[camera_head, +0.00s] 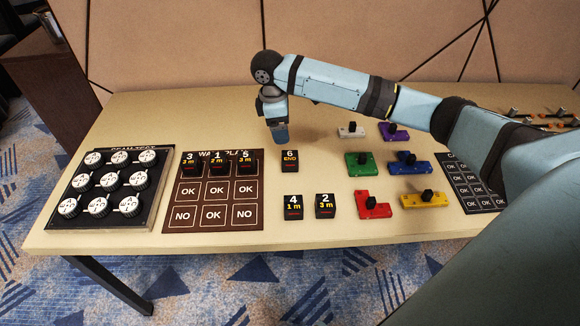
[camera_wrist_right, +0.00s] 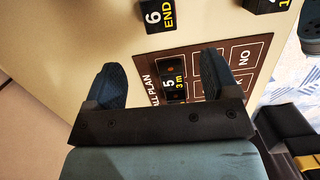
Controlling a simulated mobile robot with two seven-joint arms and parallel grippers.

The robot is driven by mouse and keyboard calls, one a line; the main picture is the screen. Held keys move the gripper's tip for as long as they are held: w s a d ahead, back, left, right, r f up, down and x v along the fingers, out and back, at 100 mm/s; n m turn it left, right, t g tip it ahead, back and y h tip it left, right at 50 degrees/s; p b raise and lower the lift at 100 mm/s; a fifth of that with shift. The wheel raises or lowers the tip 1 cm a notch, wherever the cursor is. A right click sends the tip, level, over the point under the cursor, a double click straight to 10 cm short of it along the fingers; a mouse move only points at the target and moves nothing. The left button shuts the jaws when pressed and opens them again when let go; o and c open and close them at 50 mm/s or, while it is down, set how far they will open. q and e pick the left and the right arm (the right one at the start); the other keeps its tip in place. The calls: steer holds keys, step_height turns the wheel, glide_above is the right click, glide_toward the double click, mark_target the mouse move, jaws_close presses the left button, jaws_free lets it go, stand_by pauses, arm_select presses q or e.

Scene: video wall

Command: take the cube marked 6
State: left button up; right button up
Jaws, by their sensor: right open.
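The black cube marked 6 END (camera_head: 290,161) stands alone on the bare table, right of the brown wall plan board (camera_head: 189,212). It also shows at the top of the right wrist view (camera_wrist_right: 160,15). My right gripper (camera_head: 281,138) points down just behind the cube in the head view and is above the table. In the right wrist view its two fingers (camera_wrist_right: 162,70) are apart, with nothing held. The cube marked 5 (camera_wrist_right: 174,84) is seen between them, on the board beneath. The cube marked 6 lies outside the fingers. My left gripper is out of view.
Cubes marked 3 (camera_head: 189,164), 1 (camera_head: 217,163) and 5 (camera_head: 247,163) are on the board's top row. Cubes 4 (camera_head: 293,207) and 2 (camera_head: 325,205) stand nearer the front edge. Coloured knobbed pieces are to the right. A black dial panel (camera_head: 150,212) is at left.

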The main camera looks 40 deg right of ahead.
mark_target(290, 156)
steer(key=f, duration=0.2)
steer(key=f+b, duration=0.1)
steer(key=f, duration=0.2)
steer(key=d+f, duration=0.1)
steer(key=f, duration=0.2)
steer(key=shift+s+f, duration=0.1)
steer(key=shift+s, duration=0.2)
steer(key=f, duration=0.1)
steer(key=f+b, duration=0.1)
steer(key=f, duration=0.1)
steer(key=d+f, duration=0.1)
steer(key=f, duration=0.1)
steer(key=shift+s+d+b, duration=0.1)
steer(key=shift+s+b, duration=0.2)
steer(key=shift+s, duration=0.05)
steer(key=c, duration=1)
